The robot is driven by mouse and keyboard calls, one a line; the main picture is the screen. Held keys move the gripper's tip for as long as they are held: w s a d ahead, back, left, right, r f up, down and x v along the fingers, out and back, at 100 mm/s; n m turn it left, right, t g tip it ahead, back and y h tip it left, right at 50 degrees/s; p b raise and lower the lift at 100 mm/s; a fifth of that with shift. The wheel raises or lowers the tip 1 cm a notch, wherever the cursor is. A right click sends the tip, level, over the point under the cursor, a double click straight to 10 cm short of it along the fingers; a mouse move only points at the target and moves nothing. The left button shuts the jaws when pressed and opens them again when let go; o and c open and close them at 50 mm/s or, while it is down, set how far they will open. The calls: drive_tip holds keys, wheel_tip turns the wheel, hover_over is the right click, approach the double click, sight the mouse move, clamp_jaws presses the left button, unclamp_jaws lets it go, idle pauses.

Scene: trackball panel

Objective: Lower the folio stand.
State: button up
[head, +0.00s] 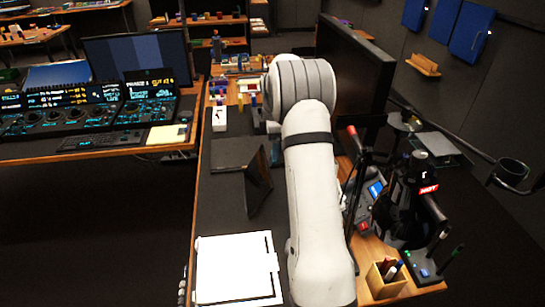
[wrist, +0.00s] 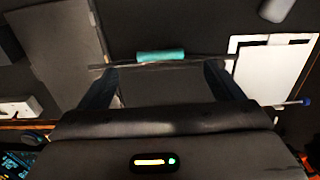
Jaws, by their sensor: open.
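The folio stand (head: 259,182) is a dark panel standing tilted on the desk mat, left of my arm in the head view. In the wrist view, a thin edge with a teal grip (wrist: 161,56) on it runs across the picture, and it appears to be the stand's edge. My gripper (wrist: 160,69) is open, its dark fingers wide apart. The teal grip lies between the lines of the fingertips and just beyond them; I cannot tell whether they touch the edge. My gripper is not visible in the head view, where my arm covers part of the desk.
White sheets (head: 236,268) lie near the desk's front edge. A white box (head: 219,118) stands farther back. A large monitor (head: 350,85) and a black device with a red label (head: 410,200) are on the right. A pen cup (head: 386,280) stands at the front right.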

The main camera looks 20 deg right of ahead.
wheel_tip(320, 180, down, 7)
drive_tip(key=shift+f+p, duration=0.1)
drive_tip(key=shift+p, duration=0.45)
drive_tip(key=shift+c, duration=0.4)
drive_tip(key=c, duration=1.3)
drive_tip(key=shift+o, duration=0.2)
